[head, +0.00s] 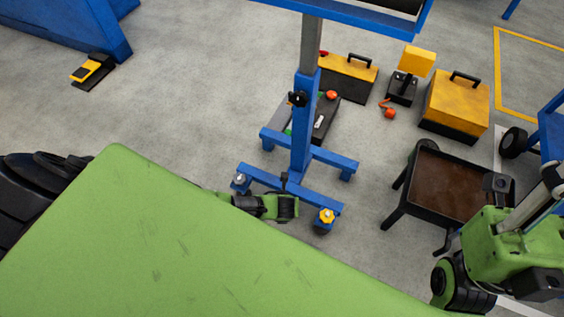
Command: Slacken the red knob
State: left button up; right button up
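A blue stand (303,140) with a grey upper post stands in the middle of the head view. A black knob (298,98) sits on the left of its column. A small round red-orange part (331,94) shows just right of the column, over a dark case; I cannot tell whether it is the red knob or what it is fixed to. Another small red spot shows behind the post, mostly hidden. My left arm shows only as a green and black piece near the stand's base, and my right arm is at the lower right. Neither gripper can be made out.
A dark case (324,122) lies behind the stand. Yellow-and-black toolboxes (456,104) stand at the back right. A brown-topped black cart (447,185) stands near my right arm. A yellow pedal (90,68) lies at the left.

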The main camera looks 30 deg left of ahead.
dwell(0.4)
pick_arm(q)
jog(key=o, duration=1.1)
jog(key=v, duration=1.2)
jog(key=shift+d, duration=0.15)
